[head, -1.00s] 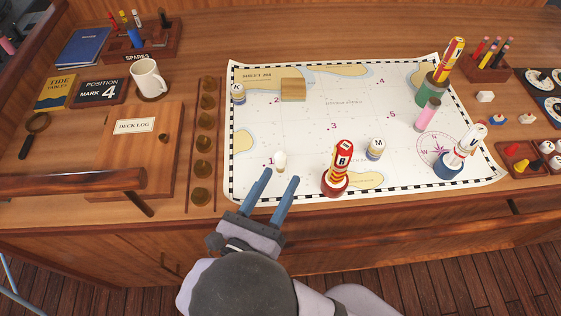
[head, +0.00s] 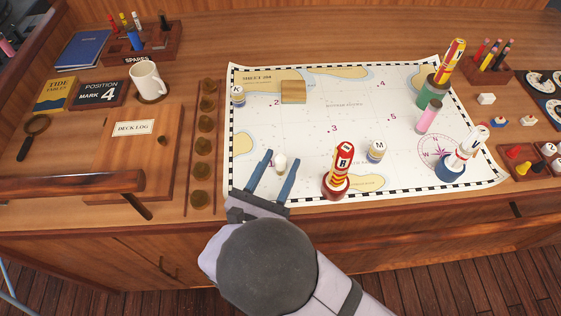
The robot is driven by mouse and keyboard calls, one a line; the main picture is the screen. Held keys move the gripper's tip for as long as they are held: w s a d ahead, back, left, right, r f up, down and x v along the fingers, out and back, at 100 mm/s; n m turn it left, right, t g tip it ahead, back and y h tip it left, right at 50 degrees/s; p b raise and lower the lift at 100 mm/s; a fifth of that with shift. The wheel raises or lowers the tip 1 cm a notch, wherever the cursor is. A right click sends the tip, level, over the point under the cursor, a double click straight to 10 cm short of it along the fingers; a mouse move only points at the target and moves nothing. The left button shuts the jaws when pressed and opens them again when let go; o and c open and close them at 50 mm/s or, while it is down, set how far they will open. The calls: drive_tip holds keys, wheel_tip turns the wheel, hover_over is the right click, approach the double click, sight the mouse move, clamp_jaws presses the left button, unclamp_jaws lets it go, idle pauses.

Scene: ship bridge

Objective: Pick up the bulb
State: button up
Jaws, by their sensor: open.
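The bulb (head: 280,164) is a small white rounded piece standing on the chart (head: 310,130), near its front left edge. My gripper (head: 278,163) is open, with one blue finger on each side of the bulb. The fingertips reach slightly beyond it. I see a gap on both sides, so the fingers do not appear to touch it. The bulb's lower part is partly hard to make out between the fingers.
A red buoy marked R (head: 341,170) stands close to the right of my gripper. A marker labelled M (head: 376,151) is further right. The wooden block (head: 293,92) stands behind. The deck log (head: 134,128) and a row of brass pieces (head: 203,147) lie to the left.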

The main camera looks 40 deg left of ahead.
drive_tip(key=shift+w, duration=0.25)
drive_tip(key=shift+x, duration=2.6)
drive_tip(key=shift+a, duration=0.15)
drive_tip(key=shift+s, duration=0.1)
clamp_jaws()
